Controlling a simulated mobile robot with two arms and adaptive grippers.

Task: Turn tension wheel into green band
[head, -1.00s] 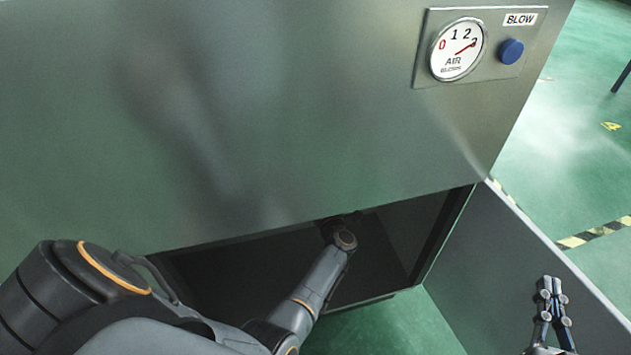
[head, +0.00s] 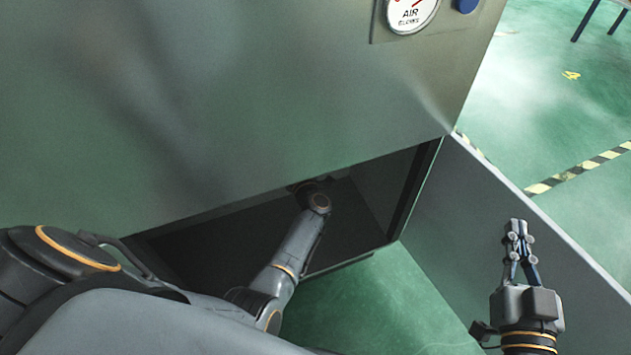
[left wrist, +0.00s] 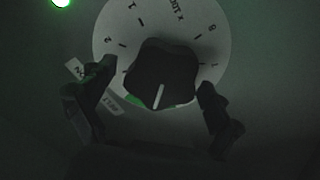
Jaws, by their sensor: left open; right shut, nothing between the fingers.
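The tension wheel (left wrist: 160,72), a dark lobed knob with a white pointer line, shows in the left wrist view on a pale round dial (left wrist: 118,30). The dial's numbers appear upside down. The pointer line points down in this view. Parts of the green band (left wrist: 133,101) show at the dial's lower edge, partly hidden by the knob. My left gripper (left wrist: 157,76) is open, with one finger on each side of the wheel; I cannot tell if they touch it. In the head view it is hidden inside the dark opening. My right gripper (head: 518,229) is shut and empty at the right.
A metal cabinet (head: 230,90) fills the upper left, with an air gauge (head: 410,12) and blue button (head: 467,4). My left arm passes under its lower edge. An open metal panel (head: 470,215) stands beside my right gripper. A green light (left wrist: 61,2) glows in the dim interior.

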